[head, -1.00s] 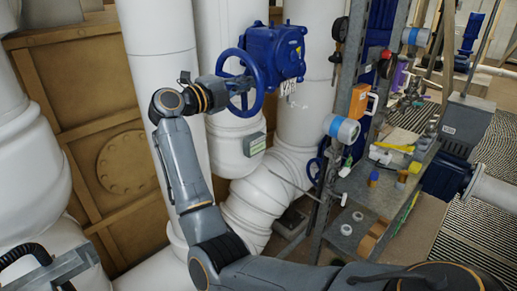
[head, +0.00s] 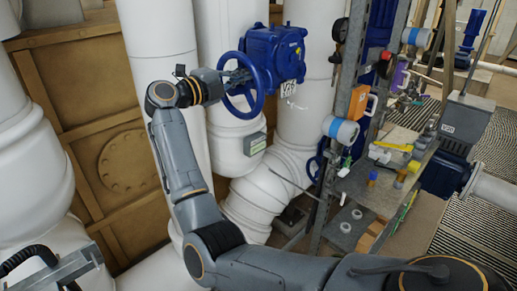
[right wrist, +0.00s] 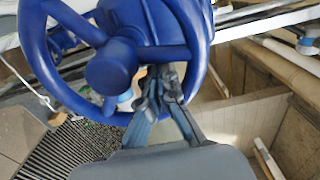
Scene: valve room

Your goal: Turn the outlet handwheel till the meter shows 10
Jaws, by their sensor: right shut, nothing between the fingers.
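The blue handwheel (head: 258,103) stands on a blue valve gearbox (head: 277,52) on a white pipe. It also fills the upper part of the right wrist view (right wrist: 38,50). My right gripper (head: 244,76) reaches the wheel from the left. Its fingers (right wrist: 160,84) are shut and empty, between spokes inside the rim, close to a spoke; contact is unclear. A small grey box with a greenish display (head: 255,143) sits on the pipe below; its reading is too small to make out, and I cannot tell if it is the meter. My left gripper is not in view.
A metal rack (head: 345,95) with blue-and-white round instruments (head: 341,130) stands right of the valve. A shelf (head: 375,190) there holds several small items. White pipes (head: 165,60) stand close on the left. A grey box (head: 467,118) is farther right.

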